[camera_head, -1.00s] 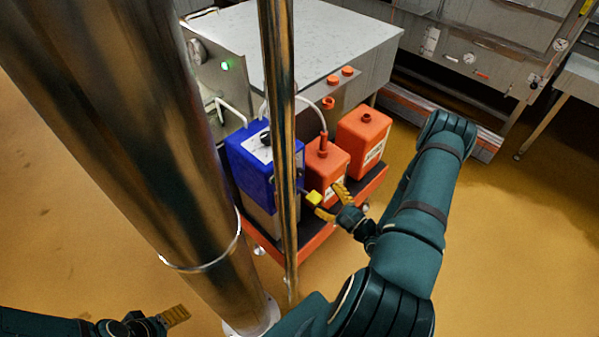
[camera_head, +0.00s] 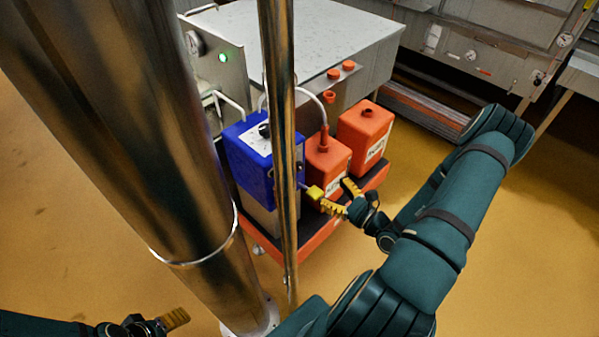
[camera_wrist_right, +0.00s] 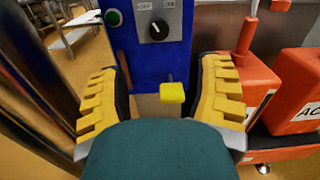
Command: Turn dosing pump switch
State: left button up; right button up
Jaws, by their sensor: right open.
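The dosing pump is a blue box (camera_head: 247,160) on a red-edged cart, partly behind a shiny pole in the head view. In the right wrist view its blue face (camera_wrist_right: 190,60) carries a black rotary switch (camera_wrist_right: 158,29) under OFF and ON labels. The switch's exact setting is hard to read. A small yellow block (camera_wrist_right: 172,92) sticks out below the switch; it also shows in the head view (camera_head: 315,192). My right gripper (camera_head: 343,198) is open and empty, facing the pump, with the yellow block in view between its fingers (camera_wrist_right: 160,95). My left gripper (camera_head: 175,319) is low at left.
Two orange canisters (camera_head: 326,166) (camera_head: 364,135) stand to the right of the pump on the cart (camera_head: 322,238). A green-lit panel (camera_head: 222,57) and a steel table (camera_head: 300,35) are behind. A round indicator (camera_wrist_right: 114,17) sits left of the switch. Yellow floor is clear at right.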

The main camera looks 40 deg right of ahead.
aim_at(301, 169)
jog(key=shift+m, duration=0.4)
jog(key=w, duration=0.4)
jog(key=w+b, duration=0.1)
jog(key=w, duration=0.4)
jog(key=w+a+b, duration=0.1)
jog(key=w, duration=0.3)
jog(key=shift+w+a, duration=0.1)
jog(key=shift+w, duration=0.2)
jog(key=shift+o, duration=0.2)
grip_shut()
